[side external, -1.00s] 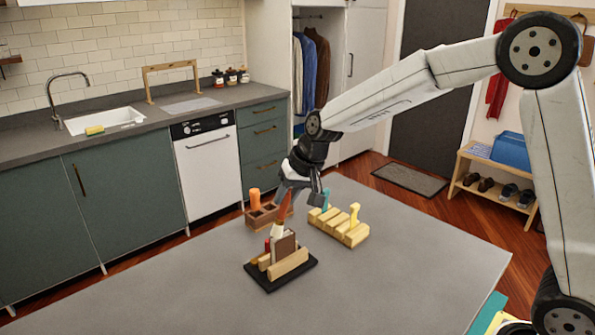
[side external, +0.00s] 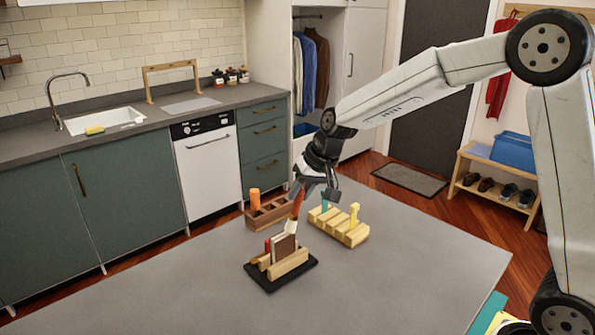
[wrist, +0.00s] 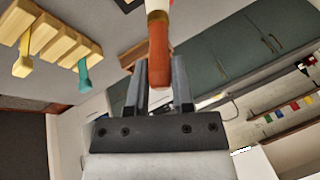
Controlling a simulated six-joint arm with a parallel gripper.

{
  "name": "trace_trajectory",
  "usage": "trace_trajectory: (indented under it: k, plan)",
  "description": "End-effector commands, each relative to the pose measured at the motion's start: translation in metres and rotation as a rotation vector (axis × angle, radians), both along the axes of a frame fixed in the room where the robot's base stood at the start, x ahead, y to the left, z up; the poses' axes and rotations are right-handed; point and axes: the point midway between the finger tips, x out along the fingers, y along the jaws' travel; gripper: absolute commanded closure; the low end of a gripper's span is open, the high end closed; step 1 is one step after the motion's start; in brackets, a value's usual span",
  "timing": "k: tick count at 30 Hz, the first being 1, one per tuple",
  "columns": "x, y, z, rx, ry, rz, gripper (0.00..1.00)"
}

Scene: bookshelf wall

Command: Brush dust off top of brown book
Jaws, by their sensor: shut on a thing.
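My gripper (side external: 299,190) is shut on the handle of a brush (side external: 297,205) with a red-brown handle and pale bristles. The handle also shows between the fingers in the wrist view (wrist: 158,62). The brush points downward, its bristles close to the top of the brown book (side external: 283,249) on its right side; I cannot tell whether they touch. The brown book stands upright beside a pale book and a red one in a wooden holder (side external: 289,265) on a black base. Dust is too small to make out.
Behind the holder is a brown compartment box (side external: 265,217) with an orange-handled item (side external: 254,195). To the right is a light wooden slotted rack (side external: 328,226) with a teal piece and a yellow piece (side external: 354,213). The grey tabletop (side external: 420,255) is clear at the right and front.

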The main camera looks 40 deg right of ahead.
Motion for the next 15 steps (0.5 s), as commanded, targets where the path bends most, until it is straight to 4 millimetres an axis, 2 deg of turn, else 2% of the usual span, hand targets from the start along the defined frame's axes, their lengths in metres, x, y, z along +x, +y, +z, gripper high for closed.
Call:
trace_trajectory:
  k: [15]
  plan:
    - [0.001,0.033,-0.002,-0.001,0.000,0.002,1.00]
